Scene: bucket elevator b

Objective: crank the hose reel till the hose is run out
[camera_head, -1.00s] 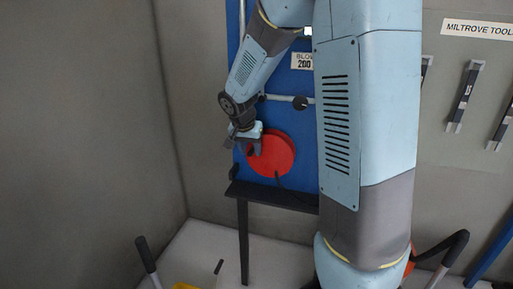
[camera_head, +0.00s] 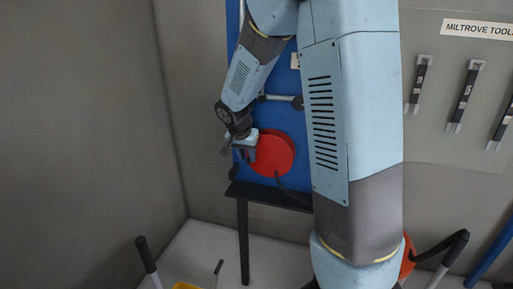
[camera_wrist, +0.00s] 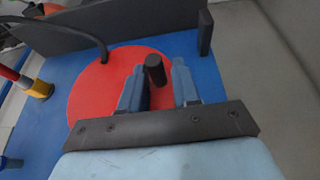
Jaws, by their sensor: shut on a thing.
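The hose reel (camera_head: 277,155) is a round red disc on a blue upright panel, seen face-on in the head view. It also shows in the wrist view as a red disc (camera_wrist: 95,85). A short black crank handle (camera_wrist: 155,70) stands off the disc near its rim. My gripper (camera_wrist: 158,82) has its two blue-grey fingers on either side of the handle, shut on it. In the head view my gripper (camera_head: 243,152) is at the left rim of the reel, and the handle is hidden. A black hose (camera_wrist: 98,35) curves off the disc's edge; its full length is not visible.
A dark shelf (camera_head: 270,196) on a leg juts out below the reel. A grey rod (camera_head: 283,98) crosses the panel above it. Tools hang on the right wall (camera_head: 468,95). A lever (camera_head: 148,258) stands at lower left. The left wall is bare.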

